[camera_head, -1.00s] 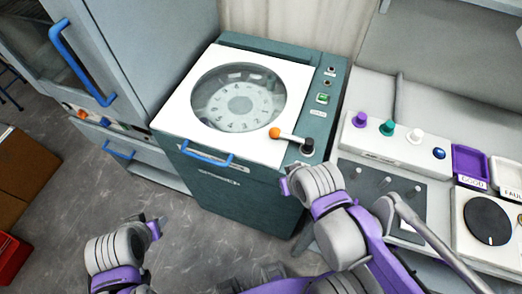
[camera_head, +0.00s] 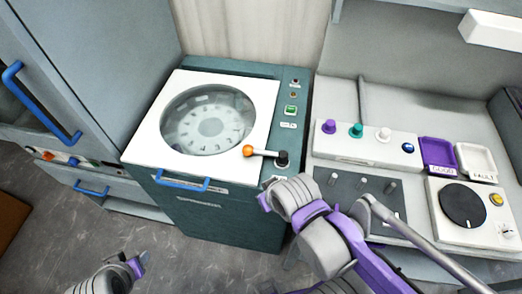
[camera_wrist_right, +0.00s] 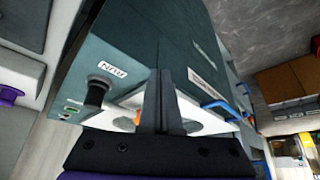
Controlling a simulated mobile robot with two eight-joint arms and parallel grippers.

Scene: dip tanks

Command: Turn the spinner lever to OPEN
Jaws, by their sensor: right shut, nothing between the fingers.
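The spinner (camera_head: 215,213) is a teal cabinet with a white lid and a round window, in the head view. Its lever (camera_head: 265,153) has an orange ball pointing left from a black pivot (camera_head: 282,159) at the lid's right side. My right gripper (camera_head: 264,198) is in front of the spinner, below the pivot; its wrist partly hides it. In the right wrist view its fingers (camera_wrist_right: 160,85) are shut and empty, with the black pivot (camera_wrist_right: 97,93) to their left. My left gripper (camera_head: 142,262) is low at left, apart from the spinner; its jaw opening is unclear.
A blue handle (camera_head: 182,184) sticks out at the spinner's front. A grey cabinet (camera_head: 95,75) stands at left. At right, the bench holds a box with coloured knobs (camera_head: 366,145), purple (camera_head: 437,152) and white trays, and a black dial (camera_head: 462,205). Open floor lies at lower left.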

